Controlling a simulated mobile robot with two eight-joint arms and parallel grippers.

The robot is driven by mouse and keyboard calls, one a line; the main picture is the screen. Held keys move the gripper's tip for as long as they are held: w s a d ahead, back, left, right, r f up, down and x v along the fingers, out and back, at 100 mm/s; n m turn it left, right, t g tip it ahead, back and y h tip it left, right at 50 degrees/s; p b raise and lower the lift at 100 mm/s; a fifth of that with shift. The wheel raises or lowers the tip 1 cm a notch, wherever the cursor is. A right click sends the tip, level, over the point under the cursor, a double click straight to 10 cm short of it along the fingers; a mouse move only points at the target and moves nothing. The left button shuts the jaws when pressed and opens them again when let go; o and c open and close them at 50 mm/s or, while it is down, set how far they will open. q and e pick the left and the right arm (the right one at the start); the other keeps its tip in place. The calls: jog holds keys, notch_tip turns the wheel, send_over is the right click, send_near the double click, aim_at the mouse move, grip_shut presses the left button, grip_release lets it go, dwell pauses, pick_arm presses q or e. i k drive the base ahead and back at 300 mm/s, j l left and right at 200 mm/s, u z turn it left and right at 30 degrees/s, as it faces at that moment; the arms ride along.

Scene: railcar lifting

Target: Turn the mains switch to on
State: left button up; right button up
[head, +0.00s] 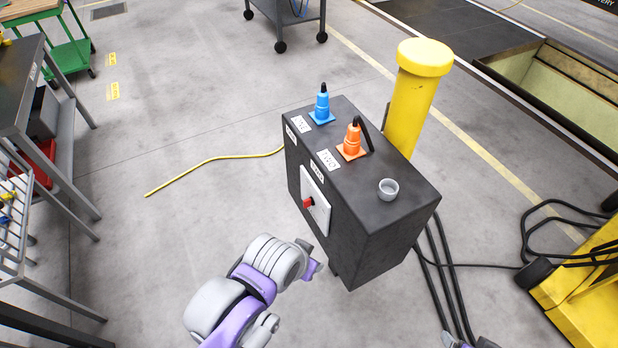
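The mains switch looks to be the red knob (308,202) on a pale plate (319,208) on the left-facing side of a dark cabinet (385,248). Which way the knob is turned is too small to tell. My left gripper (314,264) is below the plate, apart from the knob, near the cabinet's lower front corner. Its fingers are partly hidden, and I cannot tell whether they are open. Only a small part of my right gripper (466,341) shows at the bottom edge, to the right of the cabinet.
A blue connector (322,105), an orange connector (352,141) and a grey cup (388,188) are on the cabinet top. A yellow bollard (416,95) stands behind. Black cables (447,270) lie on the right. The floor left of the cabinet is mostly clear, with a yellow cable (210,160).

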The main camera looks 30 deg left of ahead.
aim_at(307, 202)
jog(key=k+u, duration=0.15)
jog(key=u, duration=0.8)
